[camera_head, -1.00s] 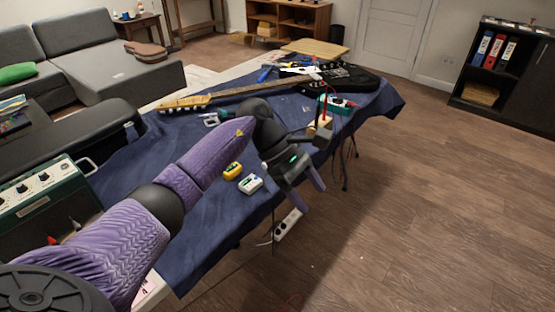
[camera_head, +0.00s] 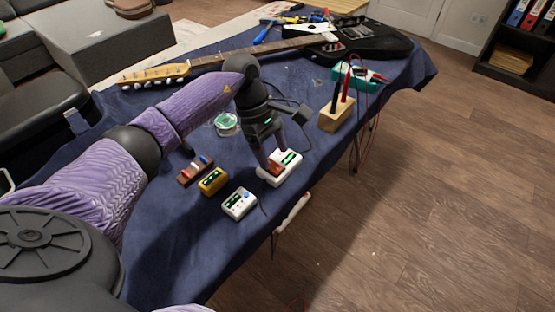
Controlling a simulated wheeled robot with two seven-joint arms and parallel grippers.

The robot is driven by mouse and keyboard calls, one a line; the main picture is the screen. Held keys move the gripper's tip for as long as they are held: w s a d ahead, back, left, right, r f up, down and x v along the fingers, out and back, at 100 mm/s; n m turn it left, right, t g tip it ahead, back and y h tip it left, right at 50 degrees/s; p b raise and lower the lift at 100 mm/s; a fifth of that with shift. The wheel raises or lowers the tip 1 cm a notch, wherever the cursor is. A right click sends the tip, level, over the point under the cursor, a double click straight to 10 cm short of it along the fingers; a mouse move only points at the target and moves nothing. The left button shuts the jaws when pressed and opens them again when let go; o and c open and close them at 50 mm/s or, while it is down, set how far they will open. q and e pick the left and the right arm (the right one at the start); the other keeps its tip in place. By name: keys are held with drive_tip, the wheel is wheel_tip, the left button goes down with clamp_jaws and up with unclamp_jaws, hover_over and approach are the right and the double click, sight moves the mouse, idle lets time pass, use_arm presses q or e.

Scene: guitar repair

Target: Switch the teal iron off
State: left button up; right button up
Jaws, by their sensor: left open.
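I cannot clearly pick out a teal iron; part of the blue-covered bench (camera_head: 165,245) is hidden behind my left arm. A teal box (camera_head: 366,79) with red and black leads lies further back. My right gripper is out of view.
A wooden block (camera_head: 337,115) holding red and black probes stands right of the gripper. A green round spool (camera_head: 226,124) and a brown holder (camera_head: 195,169) lie left. A guitar (camera_head: 350,42) lies along the back. A white power strip (camera_head: 294,211) hangs at the front edge.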

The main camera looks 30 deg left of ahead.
sight(279, 170)
use_arm(q)
drive_tip(key=x, duration=0.2)
drive_tip(key=shift+d+f, duration=0.2)
drive_tip(key=shift+f, duration=0.15)
drive_tip(key=shift+d+f, duration=0.1)
drive_tip(key=shift+f, duration=0.05)
drive_tip(key=shift+c, duration=1.7)
clamp_jaws()
drive_tip(key=shift+f+b, duration=0.1)
drive_tip(key=shift+b, duration=0.35)
drive_tip(key=h+b, duration=0.2)
drive_tip(key=b, duration=0.1)
drive_tip(key=h+b, duration=0.1)
drive_tip(key=shift+a+f+b, duration=0.25)
drive_tip(key=shift+a+b, duration=0.1)
drive_tip(key=shift+b, duration=0.05)
drive_tip(key=shift+r, duration=0.5)
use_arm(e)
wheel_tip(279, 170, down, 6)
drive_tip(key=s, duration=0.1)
